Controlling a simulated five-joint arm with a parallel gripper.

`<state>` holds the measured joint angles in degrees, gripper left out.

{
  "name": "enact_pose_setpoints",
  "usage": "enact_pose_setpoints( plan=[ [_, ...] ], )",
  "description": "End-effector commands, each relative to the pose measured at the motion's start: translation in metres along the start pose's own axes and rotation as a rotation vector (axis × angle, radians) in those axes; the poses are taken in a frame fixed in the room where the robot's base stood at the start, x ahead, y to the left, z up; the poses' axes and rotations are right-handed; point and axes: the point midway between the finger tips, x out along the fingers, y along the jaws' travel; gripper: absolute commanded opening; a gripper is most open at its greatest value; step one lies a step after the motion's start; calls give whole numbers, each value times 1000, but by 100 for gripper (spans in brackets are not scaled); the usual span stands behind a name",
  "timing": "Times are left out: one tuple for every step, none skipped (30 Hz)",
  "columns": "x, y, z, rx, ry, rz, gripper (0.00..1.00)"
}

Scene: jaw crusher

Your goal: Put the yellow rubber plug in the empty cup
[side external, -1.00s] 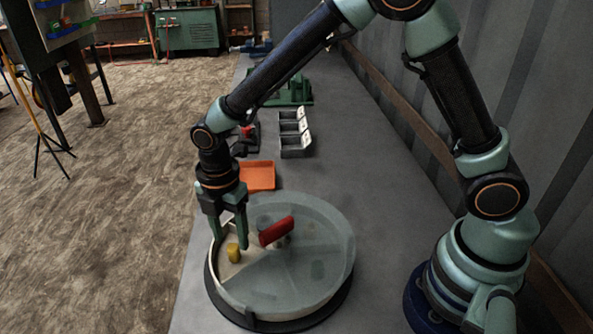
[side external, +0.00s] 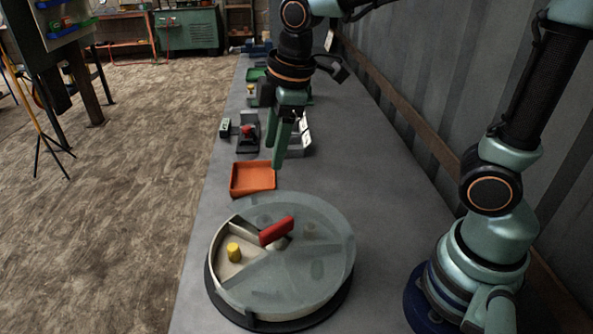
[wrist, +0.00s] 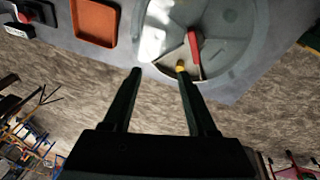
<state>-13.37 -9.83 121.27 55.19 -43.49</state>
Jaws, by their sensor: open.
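The yellow rubber plug (side external: 233,252) stands in the uncovered wedge of a round drum (side external: 325,262) with a clear lid and a red handle (side external: 276,231). In the wrist view the plug (wrist: 180,67) shows near the tip of the right finger. My gripper (side external: 280,163) is open and empty, raised above the bench near the orange tray, behind the drum and apart from the plug. Its two fingers (wrist: 160,72) point toward the drum in the wrist view. I cannot clearly pick out an empty cup; shapes under the lid are blurred.
An orange tray (side external: 252,190) lies behind the drum. A grey row of bins (side external: 300,150) stands beyond, partly hidden by my gripper. A small device with a red top (side external: 248,131) is beside it.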

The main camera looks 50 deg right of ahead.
Motion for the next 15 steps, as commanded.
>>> enact_pose_setpoints(
  plan=[
    [-11,3,15,119,24,32,58],
    [-16,3,22,194,36,47,58],
    [-21,4,33,292,54,67,58],
    [-25,4,41,364,69,82,58],
    [-28,3,48,435,84,95,58],
    [-32,3,57,525,103,112,58],
    [-35,2,64,589,118,123,58],
    [-36,2,70,647,131,133,58],
    [-39,1,76,719,149,145,58],
    [-40,0,81,768,161,152,58],
    [-41,0,85,811,173,159,58],
    [-41,-1,90,859,186,166,58],
    [-42,-2,92,890,194,170,58],
    [-42,-2,95,916,201,173,58],
    [-42,-3,97,941,208,177,58]
  ],
)
